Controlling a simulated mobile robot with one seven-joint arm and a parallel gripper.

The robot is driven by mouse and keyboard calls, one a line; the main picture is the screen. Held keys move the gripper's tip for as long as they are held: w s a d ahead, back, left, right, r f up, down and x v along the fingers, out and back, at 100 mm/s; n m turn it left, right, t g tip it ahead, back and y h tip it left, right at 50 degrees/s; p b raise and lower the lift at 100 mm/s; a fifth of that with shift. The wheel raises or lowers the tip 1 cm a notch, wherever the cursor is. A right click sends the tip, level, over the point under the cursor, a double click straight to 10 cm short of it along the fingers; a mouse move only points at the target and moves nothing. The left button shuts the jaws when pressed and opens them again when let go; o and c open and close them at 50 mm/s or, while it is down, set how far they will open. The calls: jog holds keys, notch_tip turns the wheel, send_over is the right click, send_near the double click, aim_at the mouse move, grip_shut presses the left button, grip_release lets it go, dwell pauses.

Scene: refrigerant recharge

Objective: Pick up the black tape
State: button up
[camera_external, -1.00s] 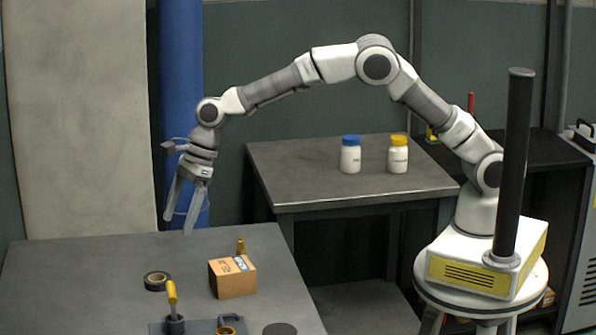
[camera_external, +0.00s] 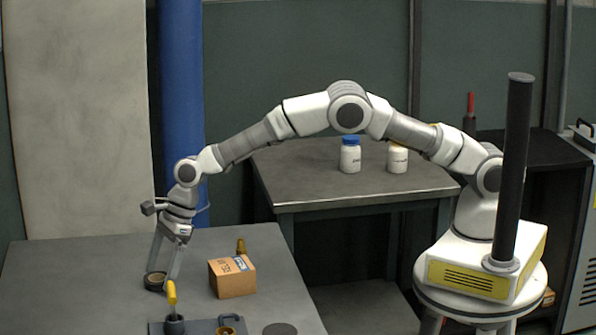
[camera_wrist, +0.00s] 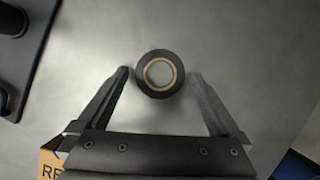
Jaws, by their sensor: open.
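The black tape (camera_external: 155,281) is a roll lying flat on the near grey table, left of the cardboard box. In the wrist view the tape (camera_wrist: 160,74) shows as a black ring with a tan core, between and slightly beyond the fingertips. My gripper (camera_external: 162,274) points down over the tape, with its fingers apart. In the wrist view my gripper (camera_wrist: 160,73) has one finger on each side of the roll, with a gap on both sides. Whether the fingertips touch the table cannot be told.
A cardboard box (camera_external: 232,277) stands right of the tape, with a small brass fitting (camera_external: 240,246) behind it. A yellow-handled tool (camera_external: 172,292) stands upright in a holder tray in front. The table's left side (camera_external: 60,285) is clear. A back table (camera_external: 300,181) holds two white bottles.

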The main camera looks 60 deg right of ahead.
jog(key=shift+c, duration=0.2)
jog(key=c, duration=1.2)
